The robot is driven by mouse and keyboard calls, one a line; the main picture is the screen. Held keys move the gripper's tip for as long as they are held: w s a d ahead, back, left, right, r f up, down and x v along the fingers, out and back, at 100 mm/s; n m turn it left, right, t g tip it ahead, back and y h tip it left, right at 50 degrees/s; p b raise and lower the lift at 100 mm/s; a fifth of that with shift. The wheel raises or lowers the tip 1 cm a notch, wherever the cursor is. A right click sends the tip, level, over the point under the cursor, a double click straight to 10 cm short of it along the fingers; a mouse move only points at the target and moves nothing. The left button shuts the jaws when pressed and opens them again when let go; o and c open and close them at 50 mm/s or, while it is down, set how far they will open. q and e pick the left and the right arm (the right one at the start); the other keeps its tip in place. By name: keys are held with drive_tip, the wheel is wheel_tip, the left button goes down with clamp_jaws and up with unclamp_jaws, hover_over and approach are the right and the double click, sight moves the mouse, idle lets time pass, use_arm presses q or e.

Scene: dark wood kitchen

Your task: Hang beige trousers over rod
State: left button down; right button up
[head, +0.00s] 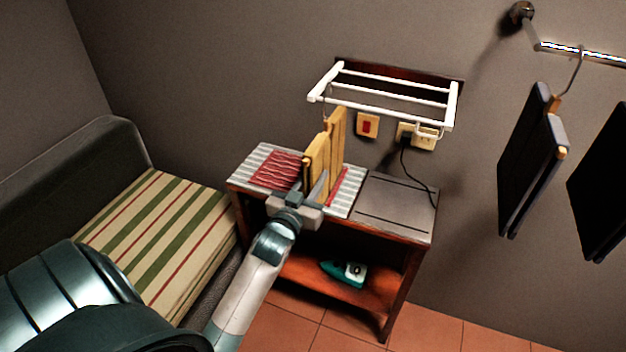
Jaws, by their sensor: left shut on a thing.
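The beige trousers (325,155) are folded into narrow upright panels above the small ironing table, just below the left end of the white wall rack (390,88). A thin hook-like line shows between their top and the rack; I cannot tell whether they touch it. My left gripper (306,190) is shut on the lower part of the trousers, and its fingers partly hide that edge. A metal rod (585,54) sticks out from the wall at the upper right. My right gripper is not in view.
Dark trousers (530,165) hang from the metal rod, with another dark garment (603,185) beside them. The table (405,200) carries a red-striped cloth (277,168); a green iron (345,272) sits on its lower shelf. A striped-cushion sofa (160,230) stands left.

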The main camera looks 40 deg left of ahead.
use_arm(q)
drive_tip(key=shift+f+b, duration=0.65)
drive_tip(key=shift+f, duration=0.65)
drive_tip(key=c, duration=1.4)
unclamp_jaws()
drive_tip(key=shift+s+f, duration=0.1)
drive_tip(key=shift+f, duration=0.1)
drive_tip(key=b+v, duration=0.4)
drive_tip(key=v, duration=1.3)
drive_tip(key=shift+s+b, duration=0.15)
drive_tip(key=shift+b, duration=0.25)
